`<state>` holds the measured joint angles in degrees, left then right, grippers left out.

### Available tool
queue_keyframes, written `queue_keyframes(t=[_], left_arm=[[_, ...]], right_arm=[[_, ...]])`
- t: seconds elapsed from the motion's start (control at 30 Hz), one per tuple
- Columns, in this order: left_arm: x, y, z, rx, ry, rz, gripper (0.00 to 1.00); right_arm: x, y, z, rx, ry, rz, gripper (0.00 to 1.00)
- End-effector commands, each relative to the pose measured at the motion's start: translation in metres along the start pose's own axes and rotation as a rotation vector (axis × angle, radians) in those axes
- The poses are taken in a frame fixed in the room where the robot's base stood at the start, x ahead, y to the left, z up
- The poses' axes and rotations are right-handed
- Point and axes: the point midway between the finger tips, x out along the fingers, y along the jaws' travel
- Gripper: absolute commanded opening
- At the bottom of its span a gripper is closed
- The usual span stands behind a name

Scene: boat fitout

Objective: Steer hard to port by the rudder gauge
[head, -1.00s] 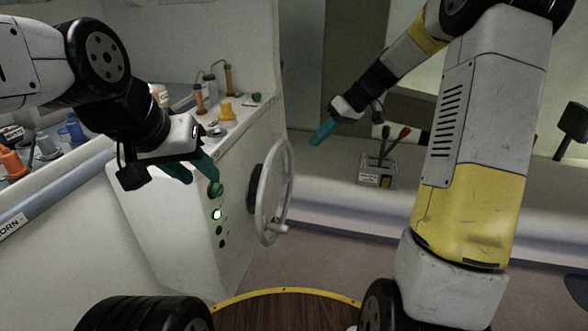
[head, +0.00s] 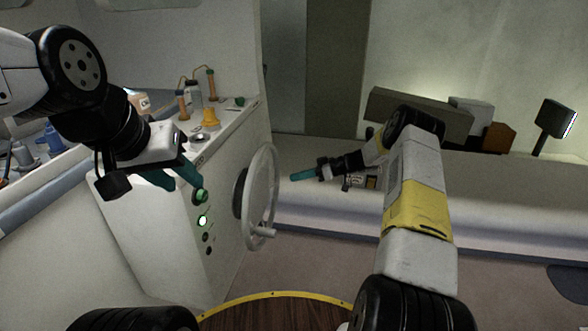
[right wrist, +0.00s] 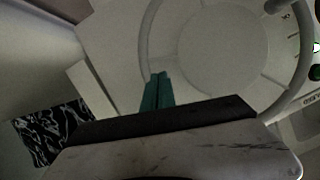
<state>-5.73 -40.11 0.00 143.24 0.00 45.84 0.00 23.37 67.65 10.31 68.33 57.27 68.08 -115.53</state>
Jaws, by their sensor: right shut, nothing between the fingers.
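The grey steering wheel (head: 276,190) stands upright on the side of the white console, with a knob (head: 264,232) low on its rim. My right gripper (head: 293,177) is shut and empty, to the right of the wheel and apart from it in the head view. In the right wrist view its teal fingers (right wrist: 157,90) point toward the wheel rim (right wrist: 146,40), overlapping its edge; I cannot tell whether they touch. My left gripper (head: 186,185) is open and empty beside the console's green button (head: 200,196). I cannot make out a rudder gauge.
Below the green button a lit round lamp (head: 202,220) and dark buttons run down the console face. A bench (head: 480,205) runs along the right. The floor before the wheel is clear.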

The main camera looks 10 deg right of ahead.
Motion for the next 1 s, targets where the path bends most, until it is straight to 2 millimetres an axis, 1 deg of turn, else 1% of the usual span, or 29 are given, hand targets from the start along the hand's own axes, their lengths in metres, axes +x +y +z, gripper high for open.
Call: queue_keyframes(t=[0.03, 0.2, 0.3, 0.4, 0.5, 0.83, 1.0], left_arm=[[0.000, 0.000, 0.000, 0.000, 0.000, 0.000, 0.36], [0.000, 0.000, 0.000, 0.000, 0.000, 0.000, 0.36], [0.000, 0.000, 0.000, 0.000, 0.000, 0.000, 0.36], [0.000, 0.000, 0.000, 0.000, 0.000, 0.000, 0.36], [0.000, 0.000, 0.000, 0.000, 0.000, 0.000, 0.36], [0.000, 0.000, 0.000, 0.000, 0.000, 0.000, 0.36], [0.000, 0.000, 0.000, 0.000, 0.000, 0.000, 0.36]], right_arm=[[0.012, -0.001, 0.001, 0.000, -0.002, -0.004, 0.00], [0.041, -0.001, 0.001, 0.002, -0.003, -0.002, 0.00], [0.054, -0.001, 0.001, 0.002, -0.003, -0.003, 0.00], [0.062, -0.001, 0.001, 0.002, -0.002, -0.001, 0.00], [0.066, 0.000, 0.001, 0.001, -0.003, 0.000, 0.00], [0.066, 0.000, 0.002, 0.004, -0.002, -0.001, 0.00], [0.074, 0.000, 0.014, 0.051, -0.001, -0.019, 0.00]])
